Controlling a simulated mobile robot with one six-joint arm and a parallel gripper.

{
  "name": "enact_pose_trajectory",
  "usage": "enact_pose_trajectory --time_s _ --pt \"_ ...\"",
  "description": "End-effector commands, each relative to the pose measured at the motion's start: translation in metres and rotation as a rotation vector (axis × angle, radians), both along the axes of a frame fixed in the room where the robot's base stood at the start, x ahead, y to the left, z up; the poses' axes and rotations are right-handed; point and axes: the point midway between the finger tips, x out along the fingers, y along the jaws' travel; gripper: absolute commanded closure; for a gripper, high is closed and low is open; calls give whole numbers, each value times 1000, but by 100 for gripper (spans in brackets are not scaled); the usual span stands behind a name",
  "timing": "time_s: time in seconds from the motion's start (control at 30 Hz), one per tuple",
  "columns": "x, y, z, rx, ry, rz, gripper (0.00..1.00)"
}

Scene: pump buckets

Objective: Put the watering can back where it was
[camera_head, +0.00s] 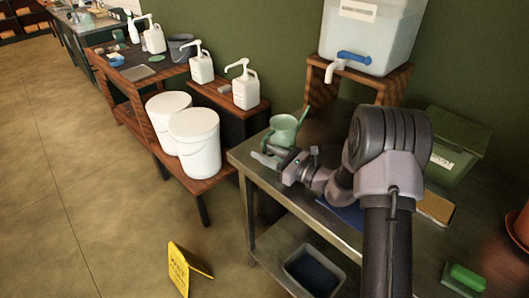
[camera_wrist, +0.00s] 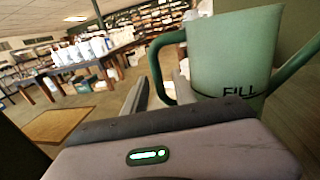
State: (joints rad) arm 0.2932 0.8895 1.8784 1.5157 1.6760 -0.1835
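The pale green watering can (camera_head: 284,130) is upright at the back left corner of the metal table (camera_head: 240,160). In the wrist view the can (camera_wrist: 232,50) is close, with a "FILL" mark and line on its side. Its handle loop faces my gripper and its spout points up to the right. My gripper (camera_head: 268,156) is at the can's near left side. In the wrist view my gripper (camera_wrist: 158,92) has its fingers apart on either side of the handle, with a gap beside the left finger. The can's base is partly hidden by my gripper.
A clear water tank (camera_head: 372,35) with a blue-handled tap stands on a wooden stand behind. White buckets (camera_head: 195,143) and pump bottles (camera_head: 243,86) stand on wooden benches to the left. A green bin (camera_head: 455,140) is at right. A yellow floor sign (camera_head: 180,268) is below.

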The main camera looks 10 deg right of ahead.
Motion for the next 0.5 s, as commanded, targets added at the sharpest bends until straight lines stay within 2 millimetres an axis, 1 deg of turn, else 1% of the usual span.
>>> enact_pose_trajectory --time_s 0.23,0.3,0.37,0.47,0.5 --pt "0 0 0 0 0 0 67" --pt "0 0 6 0 0 0 67" --pt "-6 -7 5 -1 1 -2 67" --pt "-24 -27 7 0 3 -5 67" --pt "-33 -36 7 0 3 -6 67"
